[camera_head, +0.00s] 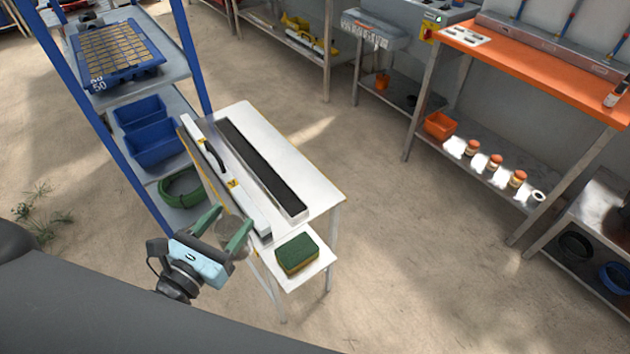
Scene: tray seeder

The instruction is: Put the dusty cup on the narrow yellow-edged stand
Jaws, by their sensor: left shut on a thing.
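My left gripper (229,222) shows at the lower left, with its green fingers shut on a greyish, see-through cup (231,236). The fingers cover part of the cup. The cup is beside the near left side of the narrow white stand (312,177), which has thin yellow edges. I cannot tell from this view whether the cup touches the stand. The stand's top has a long dark slot (262,168) and a white bar (228,172) with a black handle along its left side. My right gripper is not in view.
A green and yellow sponge (297,254) lies on a low white shelf (282,281) at the stand's near end. A blue-posted rack (180,74) with blue bins (152,147) stands left. An orange-topped bench (540,73) is at right. Floor between is clear.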

